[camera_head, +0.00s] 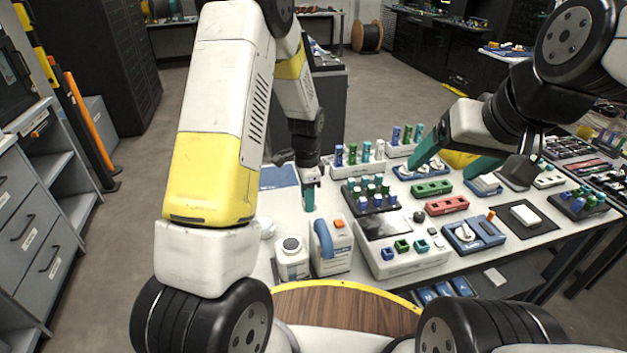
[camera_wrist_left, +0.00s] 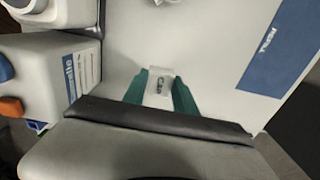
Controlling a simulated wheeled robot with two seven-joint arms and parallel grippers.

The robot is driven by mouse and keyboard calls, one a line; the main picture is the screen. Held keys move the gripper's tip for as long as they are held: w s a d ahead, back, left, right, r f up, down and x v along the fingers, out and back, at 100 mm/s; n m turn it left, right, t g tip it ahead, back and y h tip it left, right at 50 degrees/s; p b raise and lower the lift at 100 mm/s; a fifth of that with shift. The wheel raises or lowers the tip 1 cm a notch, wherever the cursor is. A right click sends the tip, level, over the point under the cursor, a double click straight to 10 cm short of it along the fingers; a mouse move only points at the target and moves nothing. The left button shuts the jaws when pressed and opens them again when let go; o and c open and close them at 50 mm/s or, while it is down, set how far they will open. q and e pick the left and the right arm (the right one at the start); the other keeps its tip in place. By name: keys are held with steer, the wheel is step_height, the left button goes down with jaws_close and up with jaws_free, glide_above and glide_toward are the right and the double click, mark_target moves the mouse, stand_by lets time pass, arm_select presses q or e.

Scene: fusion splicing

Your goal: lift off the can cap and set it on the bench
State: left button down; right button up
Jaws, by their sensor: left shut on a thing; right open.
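My left gripper (camera_head: 309,197) points down at the bench, behind the white containers. In the left wrist view its green fingers (camera_wrist_left: 160,92) are shut on a small white piece (camera_wrist_left: 160,86), which I take to be the can cap; dark letters like "CAP" show there. I cannot tell whether the piece touches the bench. A white jug (camera_head: 331,258) with a blue handle and an orange part on top stands nearer me, beside a white bottle (camera_head: 292,262) with a dark round top. I cannot tell which is the can. My right gripper (camera_head: 456,160) is open over the bench's right part.
A blue printed mat (camera_head: 279,177) lies left of my left gripper. Racks of coloured vials (camera_head: 369,195) stand to its right. A white device (camera_head: 402,256) is at the front, with red and green blocks beyond. The pale bench around my left fingers is clear.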

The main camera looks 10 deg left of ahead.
arm_select(q)
steer(key=shift+f, duration=2.15)
steer(key=shift+f, duration=0.15)
steer(key=shift+f, duration=0.45)
steer(key=c, duration=0.9)
jaws_free()
steer(key=shift+r, duration=3)
steer(key=shift+r, duration=0.1)
